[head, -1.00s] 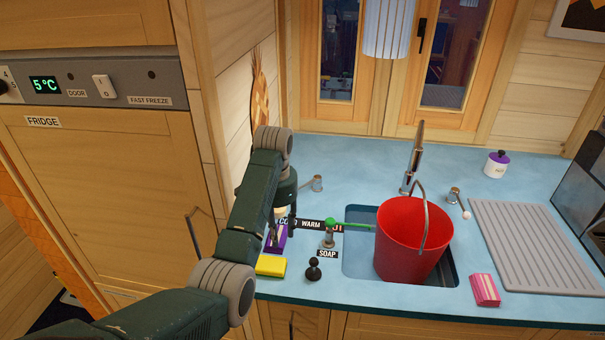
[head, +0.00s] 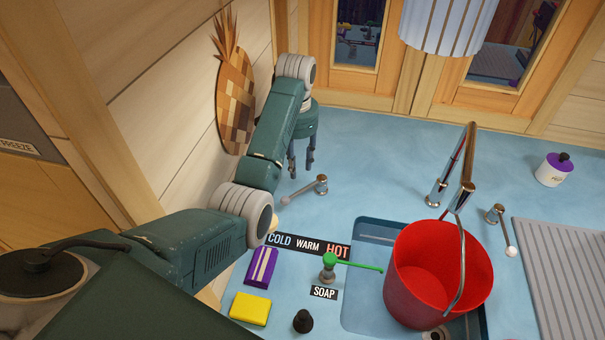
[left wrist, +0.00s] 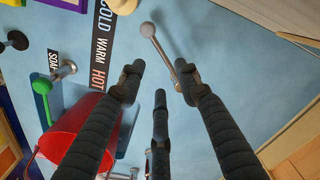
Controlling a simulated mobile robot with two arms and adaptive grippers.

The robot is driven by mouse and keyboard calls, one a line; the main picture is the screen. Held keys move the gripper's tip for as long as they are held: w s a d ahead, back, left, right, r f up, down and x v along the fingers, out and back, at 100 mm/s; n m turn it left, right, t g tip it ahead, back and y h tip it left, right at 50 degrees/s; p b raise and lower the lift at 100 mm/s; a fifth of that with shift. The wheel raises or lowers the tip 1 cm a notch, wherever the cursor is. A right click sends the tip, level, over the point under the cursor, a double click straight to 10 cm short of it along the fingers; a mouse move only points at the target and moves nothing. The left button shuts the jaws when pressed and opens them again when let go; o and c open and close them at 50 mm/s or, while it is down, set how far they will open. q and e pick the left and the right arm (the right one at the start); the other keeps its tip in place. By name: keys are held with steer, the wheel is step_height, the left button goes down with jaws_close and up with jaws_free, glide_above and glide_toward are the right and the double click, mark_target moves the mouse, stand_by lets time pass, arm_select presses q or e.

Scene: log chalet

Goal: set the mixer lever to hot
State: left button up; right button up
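A metal lever with a pale ball knob (head: 304,190) stands at the back left of the blue counter. Its knob end points left and forward, nearest the COLD end of the black COLD-WARM-HOT strip (head: 322,252). The lever also shows in the left wrist view (left wrist: 162,49), with the strip (left wrist: 103,45) to its left. My left gripper (head: 301,173) is open and empty, fingers down, just behind and left of the lever's base. In the left wrist view its fingers (left wrist: 158,82) are spread, one close to the base; I cannot tell if they touch. My right gripper is not in view.
A red bucket (head: 425,265) stands in the sink under the tall chrome tap (head: 452,165). A green-spouted soap pump (head: 329,264), yellow sponge (head: 250,309), purple box (head: 262,267) and black stopper (head: 302,321) stand in front. A second ball-knobbed lever (head: 500,216) is right of the tap.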

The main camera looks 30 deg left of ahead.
mark_target(298, 194)
arm_select(q)
steer(key=f, duration=1)
steer(key=shift+s+f, duration=0.1)
steer(key=shift+s, duration=0.1)
steer(key=shift+f, duration=0.15)
steer(key=shift+c, duration=0.3)
steer(key=c, duration=0.4)
jaws_close()
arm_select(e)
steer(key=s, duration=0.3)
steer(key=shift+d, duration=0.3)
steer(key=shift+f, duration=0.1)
